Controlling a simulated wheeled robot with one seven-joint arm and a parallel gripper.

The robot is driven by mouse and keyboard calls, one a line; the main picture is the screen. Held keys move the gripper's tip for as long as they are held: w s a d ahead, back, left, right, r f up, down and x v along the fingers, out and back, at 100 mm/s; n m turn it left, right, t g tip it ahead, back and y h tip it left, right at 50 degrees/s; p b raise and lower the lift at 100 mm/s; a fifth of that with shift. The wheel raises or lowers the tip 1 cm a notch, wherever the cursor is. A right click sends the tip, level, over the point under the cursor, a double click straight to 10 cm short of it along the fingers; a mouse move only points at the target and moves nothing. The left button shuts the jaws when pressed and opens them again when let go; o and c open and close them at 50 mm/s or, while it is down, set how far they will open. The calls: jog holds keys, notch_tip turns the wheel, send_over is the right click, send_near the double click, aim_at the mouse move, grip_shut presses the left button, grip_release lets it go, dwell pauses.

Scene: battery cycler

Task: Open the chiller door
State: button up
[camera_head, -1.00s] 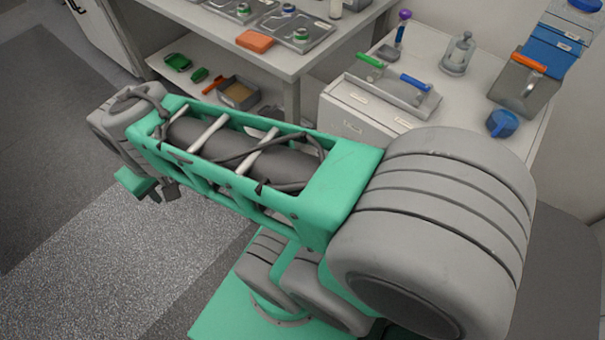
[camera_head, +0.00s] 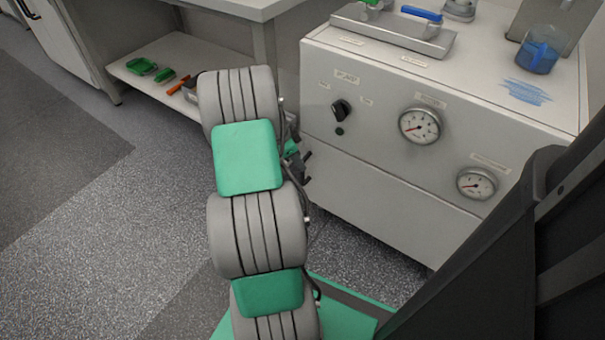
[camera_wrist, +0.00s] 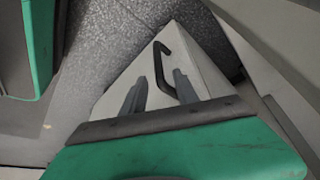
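A white cabinet with gauges (camera_head: 375,110) stands right of my arm in the head view; I take it to be the chiller. Its front has a seam across it above a lower panel (camera_head: 370,190). In the wrist view a dark bent bar handle (camera_wrist: 161,55) sits on a pale panel (camera_wrist: 210,75), which seems to be the door. The handle lies just ahead, close to the right finger; contact cannot be told. In the head view my gripper is mostly hidden behind my arm.
The cabinet front carries a black knob (camera_head: 341,109) and two gauges (camera_head: 420,125). On its top are a metal tray (camera_head: 392,32) and a blue beaker (camera_head: 538,52). A bench with a low shelf (camera_head: 130,72) stands behind left. The floor at left is clear.

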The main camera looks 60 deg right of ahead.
jog(key=b+x, duration=0.1)
jog(key=x, duration=0.3)
jog(key=shift+f, duration=0.4)
jog(key=shift+c, duration=0.4)
grip_shut()
jog(key=shift+s, duration=0.1)
dwell(0.5)
